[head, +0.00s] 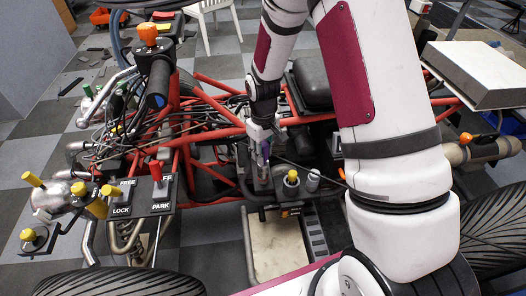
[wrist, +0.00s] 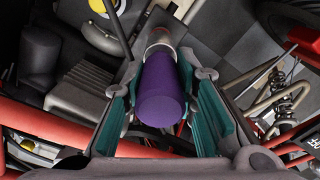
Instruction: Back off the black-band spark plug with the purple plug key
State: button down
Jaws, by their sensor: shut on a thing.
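My gripper (head: 260,160) is shut on the purple plug key (wrist: 163,92), and its teal-padded fingers (wrist: 160,110) stand on both sides of the purple handle. In the wrist view the key's metal shaft end (wrist: 158,38) points away from my palm. In the head view my gripper hangs low over the middle of the red frame, left of a small yellow-topped post. The key is mostly hidden there by the fingers. I cannot make out the black-band spark plug in either view, nor whether the key touches anything.
The yellow-topped post (head: 291,183) and a grey cylinder (head: 313,180) stand close to the right of my gripper. Red frame tubes (head: 215,87) surround it. Large tyres (head: 485,225) flank the front.

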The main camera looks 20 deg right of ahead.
jog(key=shift+f, duration=0.2)
jog(key=shift+f+b, duration=0.45)
jog(key=shift+f, duration=0.1)
jog(key=shift+n, duration=1.1)
jog(key=shift+n+p, duration=0.3)
jog(key=shift+n, duration=0.9)
jog(key=shift+n+p, duration=0.4)
jog(key=shift+n, duration=0.7)
